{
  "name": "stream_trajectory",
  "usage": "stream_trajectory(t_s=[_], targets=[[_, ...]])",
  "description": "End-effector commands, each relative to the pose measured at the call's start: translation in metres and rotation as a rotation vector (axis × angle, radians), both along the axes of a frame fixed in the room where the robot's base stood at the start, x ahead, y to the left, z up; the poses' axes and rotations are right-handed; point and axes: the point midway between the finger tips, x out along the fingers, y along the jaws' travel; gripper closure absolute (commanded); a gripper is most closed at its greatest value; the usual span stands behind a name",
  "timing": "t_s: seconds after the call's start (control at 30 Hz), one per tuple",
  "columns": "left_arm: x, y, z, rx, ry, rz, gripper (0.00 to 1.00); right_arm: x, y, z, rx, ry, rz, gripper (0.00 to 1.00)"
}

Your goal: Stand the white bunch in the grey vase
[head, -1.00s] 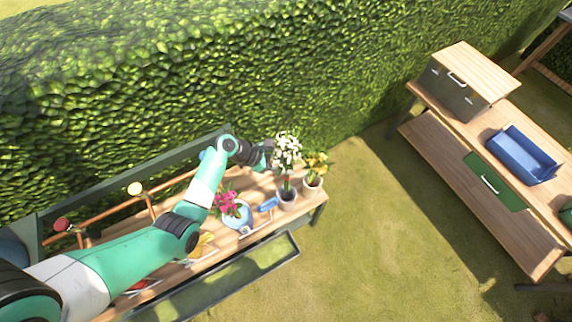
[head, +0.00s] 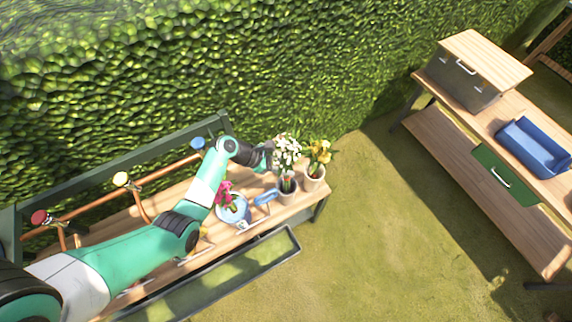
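The white bunch (head: 287,148) is upright at the right end of the wooden bench in the head view. My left gripper (head: 269,154) is at the left side of the bunch, just under and beside the blossoms. It appears shut on the bunch, though leaves and flowers partly hide the fingertips. My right gripper is not in view.
A pale pot with yellow flowers (head: 318,158) stands close right of the vase. A blue watering can (head: 238,211) and pink flowers (head: 226,190) are to the left. A hedge (head: 330,70) rises behind the bench (head: 305,205). A second table (head: 465,190) stands far right.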

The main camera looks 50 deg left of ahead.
Motion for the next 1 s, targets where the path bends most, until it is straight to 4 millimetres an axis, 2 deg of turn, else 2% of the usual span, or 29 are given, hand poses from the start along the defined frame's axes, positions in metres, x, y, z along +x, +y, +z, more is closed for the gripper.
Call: stream_trajectory(t_s=[0.03,0.5,0.7,1.0], targets=[[0.000,0.000,-0.009,-0.001,-0.001,0.000,1.00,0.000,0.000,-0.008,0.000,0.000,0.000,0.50],[0.001,0.000,-0.049,-0.001,-0.002,0.000,1.00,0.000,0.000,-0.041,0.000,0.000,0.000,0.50],[0.001,0.000,-0.056,0.000,-0.002,0.000,1.00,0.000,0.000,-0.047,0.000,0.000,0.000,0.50],[0.001,0.000,-0.056,-0.001,-0.002,0.001,1.00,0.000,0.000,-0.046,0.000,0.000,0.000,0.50]])
